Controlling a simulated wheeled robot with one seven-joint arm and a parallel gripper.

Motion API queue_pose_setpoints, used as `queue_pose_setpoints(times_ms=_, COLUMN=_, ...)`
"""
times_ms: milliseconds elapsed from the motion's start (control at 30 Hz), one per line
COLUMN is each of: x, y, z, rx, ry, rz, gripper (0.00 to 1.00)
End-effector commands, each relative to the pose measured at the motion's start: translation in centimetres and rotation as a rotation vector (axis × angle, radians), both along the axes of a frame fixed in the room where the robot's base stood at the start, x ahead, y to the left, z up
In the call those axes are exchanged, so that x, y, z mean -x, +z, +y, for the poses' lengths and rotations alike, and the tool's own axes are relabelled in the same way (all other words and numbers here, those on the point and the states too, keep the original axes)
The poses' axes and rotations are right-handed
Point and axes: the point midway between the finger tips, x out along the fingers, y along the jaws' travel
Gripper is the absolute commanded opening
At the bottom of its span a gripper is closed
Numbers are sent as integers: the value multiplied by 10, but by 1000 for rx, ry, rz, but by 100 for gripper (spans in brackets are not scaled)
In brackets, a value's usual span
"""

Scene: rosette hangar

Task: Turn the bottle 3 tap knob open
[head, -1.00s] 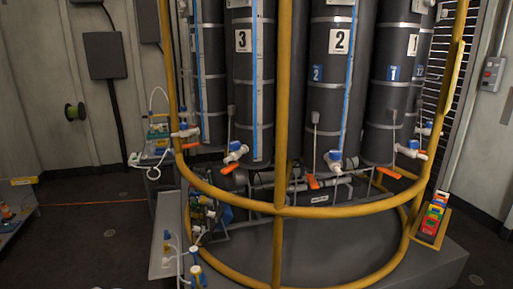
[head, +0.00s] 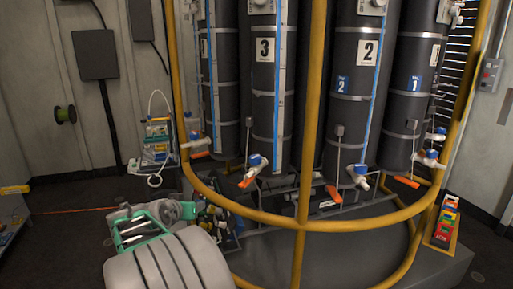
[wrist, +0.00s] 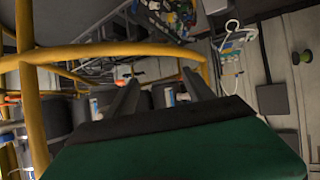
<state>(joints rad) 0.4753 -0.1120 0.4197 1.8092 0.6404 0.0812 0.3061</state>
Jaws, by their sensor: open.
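Bottle 3 (head: 264,100) is a tall dark cylinder with a white "3" label, standing behind the yellow rail. Its tap (head: 256,163) at the bottle's foot has a blue top, a white body and an orange lever (head: 246,180) pointing down-left. My gripper (head: 178,210) is low at the left in the head view, left of and below this tap and apart from it. In the wrist view my gripper (wrist: 160,76) has its two dark fingers spread with nothing between them.
The yellow rail (head: 300,222) curves in front of the bottles, with an upright post right of bottle 3. Bottle 2 (head: 353,100) and its tap (head: 351,175) stand to the right. A small shelf of colored items (head: 158,145) is at the left.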

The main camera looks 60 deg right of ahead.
Motion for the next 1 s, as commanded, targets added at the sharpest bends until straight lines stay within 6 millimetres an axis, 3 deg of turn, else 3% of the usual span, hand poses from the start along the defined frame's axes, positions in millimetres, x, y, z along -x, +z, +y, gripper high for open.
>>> queue_pose_setpoints(times_ms=33, x=25, y=27, z=-58, rx=109, ry=-125, rz=-40, gripper=61)
queue_pose_setpoints(times_ms=100, x=60, y=57, z=-115, rx=267, ry=-256, rz=-87, gripper=61)
queue_pose_setpoints(times_ms=200, x=98, y=79, z=-160, rx=424, ry=-364, rz=-113, gripper=61)
queue_pose_setpoints(times_ms=300, x=113, y=83, z=-180, rx=488, ry=-406, rz=-126, gripper=61)
queue_pose_setpoints(times_ms=467, x=117, y=87, z=-200, rx=499, ry=-413, rz=-128, gripper=61)
queue_pose_setpoints(times_ms=700, x=119, y=87, z=-245, rx=498, ry=-412, rz=-128, gripper=61)
queue_pose_setpoints(times_ms=1000, x=118, y=86, z=-258, rx=497, ry=-408, rz=-128, gripper=61)
